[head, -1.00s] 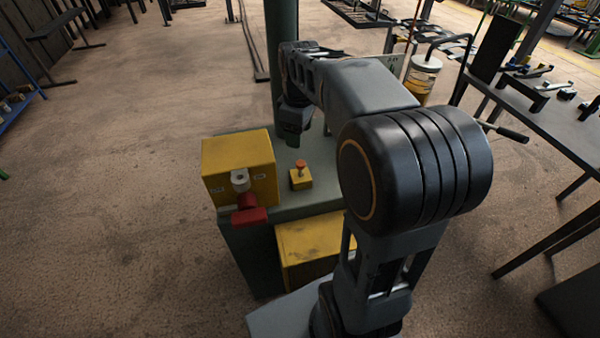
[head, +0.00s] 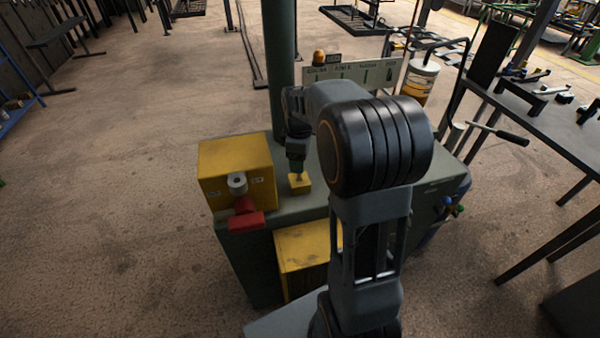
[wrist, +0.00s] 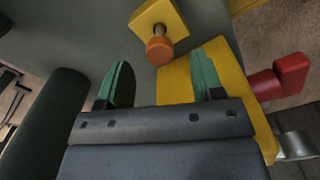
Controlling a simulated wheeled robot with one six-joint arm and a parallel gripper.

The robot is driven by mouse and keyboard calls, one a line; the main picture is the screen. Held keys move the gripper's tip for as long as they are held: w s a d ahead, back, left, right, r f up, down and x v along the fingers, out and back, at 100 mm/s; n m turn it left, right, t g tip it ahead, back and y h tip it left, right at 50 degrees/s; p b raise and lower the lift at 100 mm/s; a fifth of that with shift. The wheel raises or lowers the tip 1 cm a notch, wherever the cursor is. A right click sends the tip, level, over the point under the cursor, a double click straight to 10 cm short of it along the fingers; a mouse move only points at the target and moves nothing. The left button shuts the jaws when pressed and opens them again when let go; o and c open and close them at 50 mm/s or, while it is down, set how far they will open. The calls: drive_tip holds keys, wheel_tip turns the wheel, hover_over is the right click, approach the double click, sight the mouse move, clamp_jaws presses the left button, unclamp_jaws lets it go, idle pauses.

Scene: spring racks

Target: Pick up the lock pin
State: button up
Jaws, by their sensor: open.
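The lock pin stands upright in a small yellow block (head: 300,185) on top of the green-grey stand (head: 290,207). In the wrist view the pin (wrist: 158,49) shows a round orange head on a thin metal shaft, with the yellow block (wrist: 150,17) at its base. My gripper (head: 297,165) is just above the block in the head view and hides most of the pin. In the wrist view my gripper (wrist: 163,78) is open, with its two green fingers apart. The orange head lies beyond the gap between them, and neither finger visibly touches it.
A larger yellow box (head: 225,165) with a red handle (head: 246,222) stands left of the block, close to my gripper. A green post (head: 279,65) rises behind. A labelled panel (head: 360,75) is behind my arm. A dark table (head: 550,125) stands at right.

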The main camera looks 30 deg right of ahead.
sight(299, 176)
drive_tip(key=shift+f, duration=1.9)
drive_tip(key=c, duration=1.1)
